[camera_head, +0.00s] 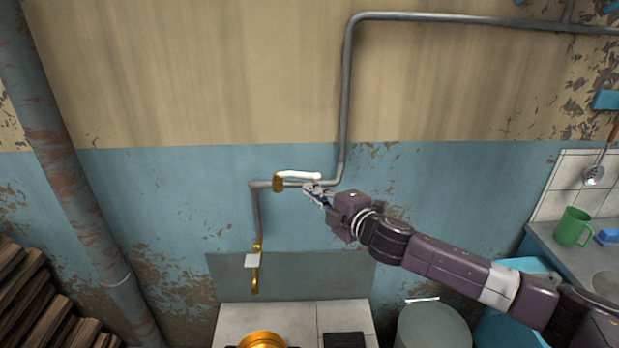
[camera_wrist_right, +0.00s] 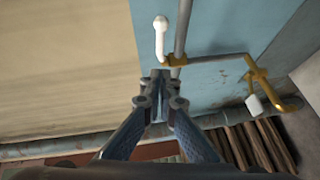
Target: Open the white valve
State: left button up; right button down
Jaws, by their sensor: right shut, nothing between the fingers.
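The white valve handle (camera_head: 299,175) extends to the right from a brass valve body (camera_head: 278,183) on the grey wall pipe. It lies roughly along the horizontal pipe stretch. My right gripper (camera_head: 309,188) is at the pipe just below the handle, shut and empty. In the right wrist view the white handle (camera_wrist_right: 160,38) and brass body (camera_wrist_right: 177,60) show beyond the shut fingertips (camera_wrist_right: 160,82). The handle is not between the fingers. Whether a fingertip touches the valve or pipe, I cannot tell. My left gripper is not in view.
The grey pipe (camera_head: 346,90) rises and turns right along the wall. A brass tap (camera_head: 255,270) with a pale handle hangs lower left. A thick rusty pipe (camera_head: 65,155) stands at left. A counter with a green mug (camera_head: 573,227) is at right. The wall left of the valve is clear.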

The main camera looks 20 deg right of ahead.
aim_at(301, 176)
jog(key=shift+w+d+f+p, duration=0.2)
jog(key=shift+w+p, duration=0.1)
jog(key=shift+w, duration=0.75)
jog(key=shift+w+d+f+p, duration=0.2)
jog(key=shift+w+f+p, duration=0.05)
jog(key=shift+w, duration=0.8)
jog(key=shift+w+d+f+p, duration=0.2)
jog(key=shift+w+p, duration=0.1)
jog(key=shift+w, duration=0.75)
jog(key=shift+d, duration=0.1)
